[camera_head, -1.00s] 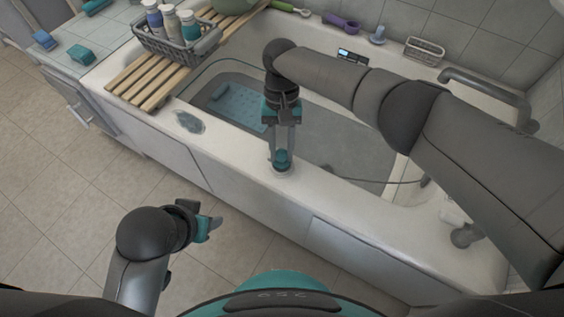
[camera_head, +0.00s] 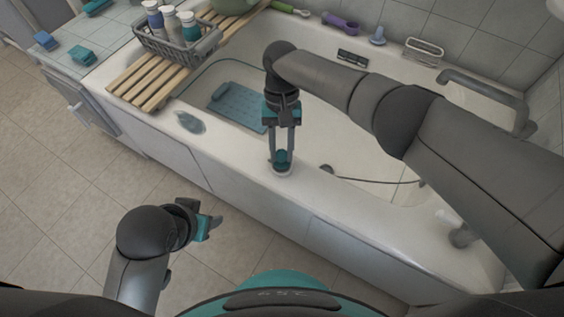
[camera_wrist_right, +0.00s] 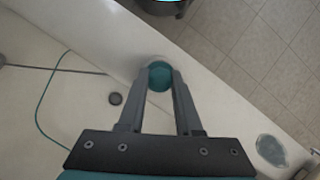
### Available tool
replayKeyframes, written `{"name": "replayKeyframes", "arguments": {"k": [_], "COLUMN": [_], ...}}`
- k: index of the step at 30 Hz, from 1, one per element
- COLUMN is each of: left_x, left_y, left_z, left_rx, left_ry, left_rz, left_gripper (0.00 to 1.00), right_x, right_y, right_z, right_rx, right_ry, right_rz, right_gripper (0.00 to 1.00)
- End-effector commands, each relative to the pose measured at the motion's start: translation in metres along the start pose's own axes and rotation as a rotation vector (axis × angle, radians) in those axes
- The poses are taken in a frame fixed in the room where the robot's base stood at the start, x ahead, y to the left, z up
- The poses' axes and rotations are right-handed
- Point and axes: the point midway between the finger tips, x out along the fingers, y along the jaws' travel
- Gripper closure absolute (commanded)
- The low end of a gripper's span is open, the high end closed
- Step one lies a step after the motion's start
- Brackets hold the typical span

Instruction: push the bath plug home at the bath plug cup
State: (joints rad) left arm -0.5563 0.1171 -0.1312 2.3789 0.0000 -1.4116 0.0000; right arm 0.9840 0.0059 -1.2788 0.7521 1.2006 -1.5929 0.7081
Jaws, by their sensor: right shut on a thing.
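The teal bath plug (camera_head: 282,156) is between the fingertips of my right gripper (camera_head: 281,160), which is shut on it. It shows as a teal round top in the right wrist view (camera_wrist_right: 160,75). The plug is upright at the small white bath plug cup (camera_head: 282,171) on the bath's near rim. The cup's pale edge (camera_wrist_right: 147,66) shows behind the plug in the wrist view. I cannot tell how deep the plug sits. My left gripper (camera_head: 210,226) hangs over the floor, apart from the bath; its opening is unclear.
The bath (camera_head: 345,207) holds a blue mat (camera_head: 237,108) and a drain hole (camera_head: 327,170). A wooden rack (camera_head: 155,86) with a bottle basket (camera_head: 177,44) crosses its left end. A blue-grey oval item (camera_head: 189,122) lies on the near rim. The far rim holds several small items.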

Motion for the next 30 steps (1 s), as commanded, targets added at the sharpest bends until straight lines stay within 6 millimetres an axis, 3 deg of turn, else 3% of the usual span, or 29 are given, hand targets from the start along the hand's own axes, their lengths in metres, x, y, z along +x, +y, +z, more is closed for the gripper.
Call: {"name": "replayKeyframes", "arguments": {"k": [30], "left_x": [0.011], "left_y": [0.0], "left_z": [0.005], "left_rx": [0.0], "left_ry": [0.0], "left_rz": [0.0], "left_gripper": [0.5], "right_x": [0.014], "right_y": [0.0], "right_z": [-0.005], "right_rx": [0.0], "right_ry": [0.0], "right_rz": [-0.001], "right_gripper": [1.0]}}
